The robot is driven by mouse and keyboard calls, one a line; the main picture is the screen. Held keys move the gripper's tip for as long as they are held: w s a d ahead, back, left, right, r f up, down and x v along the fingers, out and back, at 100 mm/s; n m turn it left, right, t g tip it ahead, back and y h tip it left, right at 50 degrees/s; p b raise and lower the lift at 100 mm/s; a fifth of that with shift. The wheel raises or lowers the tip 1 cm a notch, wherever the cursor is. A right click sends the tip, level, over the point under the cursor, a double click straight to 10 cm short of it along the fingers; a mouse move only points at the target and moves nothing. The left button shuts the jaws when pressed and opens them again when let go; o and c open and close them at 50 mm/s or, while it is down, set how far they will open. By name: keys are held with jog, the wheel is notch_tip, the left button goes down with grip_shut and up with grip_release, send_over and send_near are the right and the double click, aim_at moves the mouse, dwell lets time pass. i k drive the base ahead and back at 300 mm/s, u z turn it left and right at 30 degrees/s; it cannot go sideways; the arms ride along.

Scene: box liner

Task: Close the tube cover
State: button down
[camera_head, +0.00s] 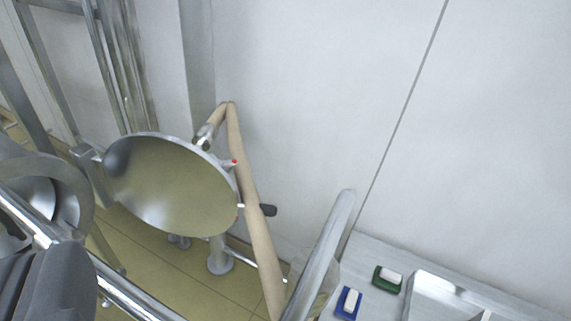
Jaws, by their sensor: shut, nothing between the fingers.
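The tube cover (170,187) is a shiny, round metal disc in the left half of the view. It stands open, swung out to the right of the tube (68,190), whose round metal rim shows at the left edge. A small red-tipped pin sits by the cover's right edge. My gripper (45,278) is the dark grey shape at the bottom left, partly cut off by the frame. It is shut and empty, below the tube's rim and apart from the cover. The inside of the tube shows only in part.
A metal rail (322,255) rises at the lower middle. A bench at the bottom right holds a green block (380,284), a blue block (341,308) and a metal tray (413,286).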

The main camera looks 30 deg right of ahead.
aim_at(170, 183)
jog(key=z, duration=0.3)
jog(key=i, duration=1.1)
jog(key=z, duration=0.25)
